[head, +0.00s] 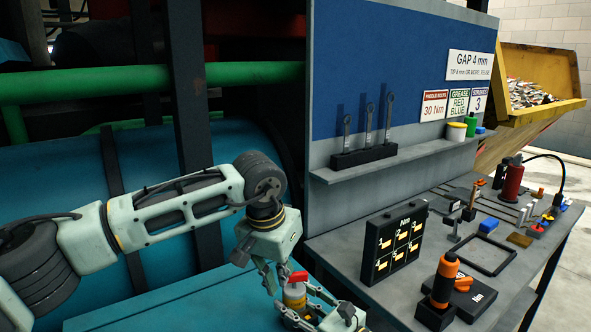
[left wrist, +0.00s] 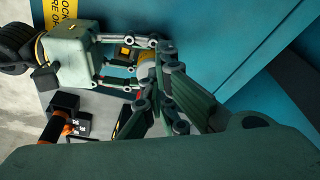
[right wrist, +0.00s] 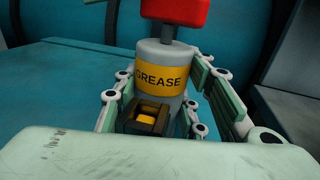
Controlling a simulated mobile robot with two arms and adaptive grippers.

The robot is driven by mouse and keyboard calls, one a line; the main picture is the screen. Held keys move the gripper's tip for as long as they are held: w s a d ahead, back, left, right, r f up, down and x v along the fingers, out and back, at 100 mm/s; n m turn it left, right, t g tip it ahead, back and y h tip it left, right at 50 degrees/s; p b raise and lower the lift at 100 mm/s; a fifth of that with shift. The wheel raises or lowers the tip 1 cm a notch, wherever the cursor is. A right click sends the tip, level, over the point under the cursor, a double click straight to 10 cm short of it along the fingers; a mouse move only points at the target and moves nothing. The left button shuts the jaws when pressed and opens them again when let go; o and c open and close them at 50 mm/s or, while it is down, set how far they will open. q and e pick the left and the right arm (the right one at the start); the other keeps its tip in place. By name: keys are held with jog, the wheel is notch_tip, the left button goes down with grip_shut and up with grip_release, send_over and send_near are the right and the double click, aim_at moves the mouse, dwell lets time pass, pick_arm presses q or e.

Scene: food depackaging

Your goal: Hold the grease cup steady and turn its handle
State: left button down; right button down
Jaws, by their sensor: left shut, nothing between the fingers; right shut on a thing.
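The grease cup (right wrist: 164,68) is a grey cylinder with a yellow GREASE band. It stands upright between the fingers of my right gripper (right wrist: 160,110), which is shut on its body. Its red handle (right wrist: 182,12) sits on a stem on top, cut off by the right wrist view's upper edge. In the head view the handle (head: 298,277) shows above the cup (head: 294,291). My left gripper (head: 282,276) is shut and empty beside the handle; I cannot tell whether it touches it. In the left wrist view its fingers (left wrist: 165,88) hide most of the cup.
A grey workbench at the right holds a black Nm case (head: 395,244), an orange-and-black tool (head: 443,280) and a black frame (head: 480,255). A blue pegboard (head: 400,50) with a shelf (head: 400,158) stands behind. A teal surface (head: 160,305) lies below my left arm.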

pick_arm(q)
jog(key=shift+a, duration=0.1)
send_near(292, 284)
jog(key=shift+a, duration=0.95)
jog(key=shift+s+r, duration=0.1)
jog(key=shift+r, duration=0.1)
jog(key=shift+s+d+f, duration=0.3)
jog(key=shift+d+f, duration=0.2)
jog(key=shift+f, duration=0.5)
jog(key=shift+s+d+f, duration=0.3)
jog(key=shift+d+f, duration=0.2)
jog(key=shift+f, duration=0.5)
jog(key=shift+s+d+f, duration=0.35)
jog(key=shift+d+f, duration=0.15)
jog(key=shift+f, duration=0.5)
